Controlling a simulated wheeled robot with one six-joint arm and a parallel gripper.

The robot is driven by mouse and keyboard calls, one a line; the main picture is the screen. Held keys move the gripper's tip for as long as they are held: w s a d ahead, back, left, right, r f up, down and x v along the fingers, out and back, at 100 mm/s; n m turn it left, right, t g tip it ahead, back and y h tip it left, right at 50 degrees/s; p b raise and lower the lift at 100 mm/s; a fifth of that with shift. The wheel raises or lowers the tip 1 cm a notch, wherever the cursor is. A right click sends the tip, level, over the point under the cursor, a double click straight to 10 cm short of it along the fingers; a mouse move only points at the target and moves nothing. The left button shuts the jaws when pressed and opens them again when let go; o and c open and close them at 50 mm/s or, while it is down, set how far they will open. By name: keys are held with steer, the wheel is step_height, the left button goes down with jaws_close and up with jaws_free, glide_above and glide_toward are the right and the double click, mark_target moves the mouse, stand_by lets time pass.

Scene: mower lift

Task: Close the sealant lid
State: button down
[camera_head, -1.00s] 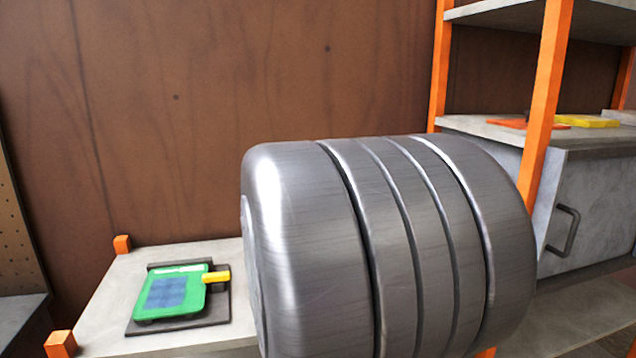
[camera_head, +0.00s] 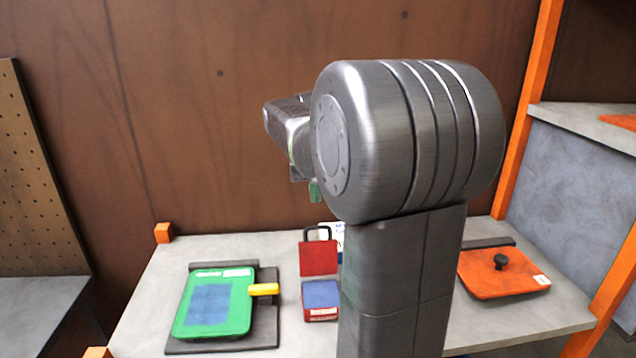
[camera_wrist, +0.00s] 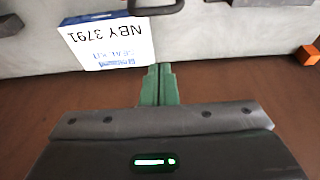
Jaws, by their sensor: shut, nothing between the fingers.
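A small red box (camera_head: 320,312) with a blue top face stands on the bench. A red lid (camera_head: 319,258) with a dark loop handle stands raised behind it. I cannot read which container is the sealant. A green lid (camera_head: 212,302) with a blue panel and yellow tab lies left, and an orange lid (camera_head: 502,273) with a black knob lies right. My gripper (camera_wrist: 158,84) is shut and empty in the wrist view, its green fingers side by side. In the head view its fingertips (camera_head: 315,192) show above the bench, apart from the lids.
A white and blue seal kit card or box (camera_wrist: 105,42) lies near my fingertips in the wrist view, by a dark handle (camera_wrist: 155,8). The pale bench (camera_head: 142,318) has orange corner posts and a brown wall behind. My arm hides part of the bench's middle.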

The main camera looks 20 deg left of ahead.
mark_target(318, 250)
steer(key=f, duration=0.1)
steer(key=s+f, duration=0.1)
steer(key=f, duration=0.1)
steer(key=s+d+f+p, duration=0.1)
steer(key=f, duration=0.1)
stand_by(0.7)
steer(key=shift+s+d+r+t+b, duration=0.2)
steer(key=shift+s+t+b, duration=0.1)
steer(key=shift+s+b, duration=0.3)
steer(key=shift+w+f, duration=0.1)
steer(key=shift+w, duration=0.05)
